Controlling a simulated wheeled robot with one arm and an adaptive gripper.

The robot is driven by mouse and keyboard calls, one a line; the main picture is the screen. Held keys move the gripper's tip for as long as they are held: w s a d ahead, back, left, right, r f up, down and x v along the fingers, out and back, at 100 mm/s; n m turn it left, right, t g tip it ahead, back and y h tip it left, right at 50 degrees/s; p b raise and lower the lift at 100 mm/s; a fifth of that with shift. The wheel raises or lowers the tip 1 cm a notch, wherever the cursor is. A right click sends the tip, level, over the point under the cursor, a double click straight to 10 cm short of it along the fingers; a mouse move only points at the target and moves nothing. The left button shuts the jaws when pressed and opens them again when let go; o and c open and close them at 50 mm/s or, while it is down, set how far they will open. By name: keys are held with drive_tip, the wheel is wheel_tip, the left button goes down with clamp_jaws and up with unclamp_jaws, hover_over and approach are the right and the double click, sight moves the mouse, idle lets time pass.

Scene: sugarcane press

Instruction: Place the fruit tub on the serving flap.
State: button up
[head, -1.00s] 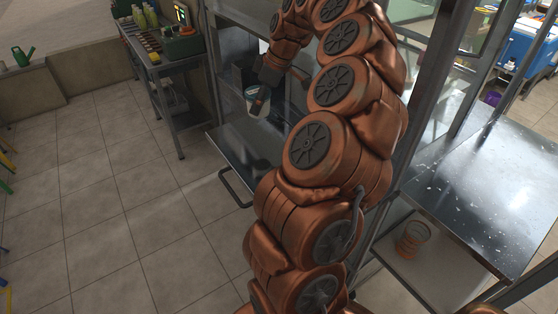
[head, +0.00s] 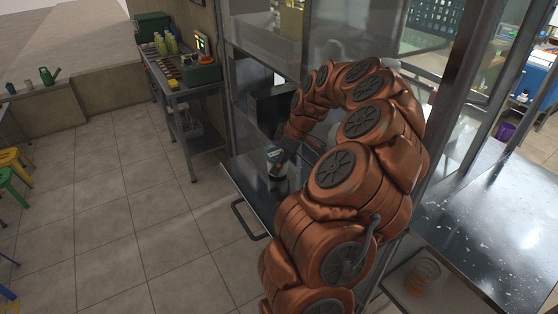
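The fruit tub (head: 275,164) is a small white cup with a dark green band, in the middle of the head view. It looks upright, low over the serving flap (head: 247,186); I cannot tell whether its base touches. The flap is a flat dark metal shelf with a bar handle on its front edge, folded out level from the stall. My gripper (head: 281,157) is at the tub's upper right side and appears shut on it. The far finger is hidden, and my arm covers the flap's right part.
A metal side table (head: 185,87) with bottles and a green machine stands at the back left. A metal post (head: 450,95) stands right of my arm. A steel counter (head: 490,225) lies at the right, with an orange coil (head: 424,277) beside it.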

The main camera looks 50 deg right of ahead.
drive_tip(key=shift+f, duration=0.4)
drive_tip(key=shift+f, duration=0.1)
drive_tip(key=o, duration=1.4)
drive_tip(key=shift+o, duration=0.2)
drive_tip(key=shift+r, duration=0.2)
drive_tip(key=shift+s+d+r+b, duration=0.1)
drive_tip(key=shift+d+r+b, duration=0.05)
drive_tip(key=shift+r+b, duration=0.15)
drive_tip(key=b+v, duration=0.2)
drive_tip(key=v, duration=0.9)
drive_tip(key=shift+s+b, duration=0.15)
drive_tip(key=shift+b, duration=0.25)
